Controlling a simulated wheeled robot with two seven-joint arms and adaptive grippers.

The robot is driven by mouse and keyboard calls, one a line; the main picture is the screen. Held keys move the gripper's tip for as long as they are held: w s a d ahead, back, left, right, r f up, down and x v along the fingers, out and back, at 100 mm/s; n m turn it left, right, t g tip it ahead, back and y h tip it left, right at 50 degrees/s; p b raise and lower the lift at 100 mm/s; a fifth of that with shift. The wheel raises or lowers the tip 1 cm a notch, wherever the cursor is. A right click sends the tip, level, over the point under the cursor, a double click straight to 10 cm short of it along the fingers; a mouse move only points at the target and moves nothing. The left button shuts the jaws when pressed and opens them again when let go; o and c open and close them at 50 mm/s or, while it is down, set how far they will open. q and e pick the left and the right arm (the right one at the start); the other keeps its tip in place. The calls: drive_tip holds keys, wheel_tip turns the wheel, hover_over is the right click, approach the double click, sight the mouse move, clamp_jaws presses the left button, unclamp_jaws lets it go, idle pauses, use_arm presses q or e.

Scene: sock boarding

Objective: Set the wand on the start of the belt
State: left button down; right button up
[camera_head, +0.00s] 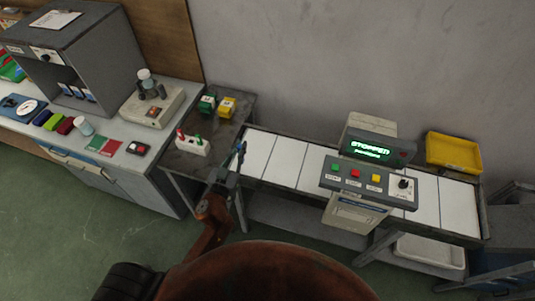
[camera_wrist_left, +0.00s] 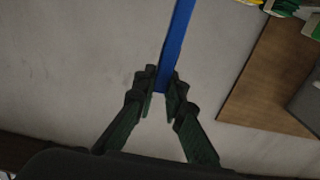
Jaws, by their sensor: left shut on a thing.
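My left gripper (camera_head: 233,168) is shut on a blue wand (camera_head: 241,149), over the left end of the belt in the head view. In the left wrist view the wand (camera_wrist_left: 178,45) is a straight blue bar between the fingertips (camera_wrist_left: 161,90), running up out of the picture. The belt (camera_head: 285,160) is a row of white panels in a dark frame, running right through a grey machine. I cannot tell how high the wand is above the belt. My right gripper is not in view.
The machine (camera_head: 368,178) straddles the belt; its green display reads STOPPED. A yellow tray (camera_head: 453,152) is behind the belt's right part. A side table left of the belt bears a white holder (camera_head: 193,146) with red and green items. The belt's visible panels are bare.

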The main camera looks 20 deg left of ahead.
use_arm(q)
drive_tip(key=w+d+f+b, duration=0.3)
drive_tip(key=w+f, duration=0.3)
drive_tip(key=w, duration=0.1)
drive_tip(key=w+d+f+b, duration=0.3)
drive_tip(key=w+f+b, duration=0.1)
drive_tip(key=w+f, duration=0.2)
drive_tip(key=shift+w+f, duration=0.25)
drive_tip(key=shift+w, duration=0.45)
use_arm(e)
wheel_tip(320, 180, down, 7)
use_arm(q)
drive_tip(key=shift+d, duration=0.1)
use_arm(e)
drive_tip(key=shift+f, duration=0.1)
use_arm(q)
drive_tip(key=shift+b, duration=0.3)
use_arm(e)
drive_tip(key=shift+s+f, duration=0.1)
use_arm(q)
drive_tip(key=shift+f, duration=0.25)
drive_tip(key=c, duration=2)
unclamp_jaws()
drive_tip(key=shift+r, duration=0.1)
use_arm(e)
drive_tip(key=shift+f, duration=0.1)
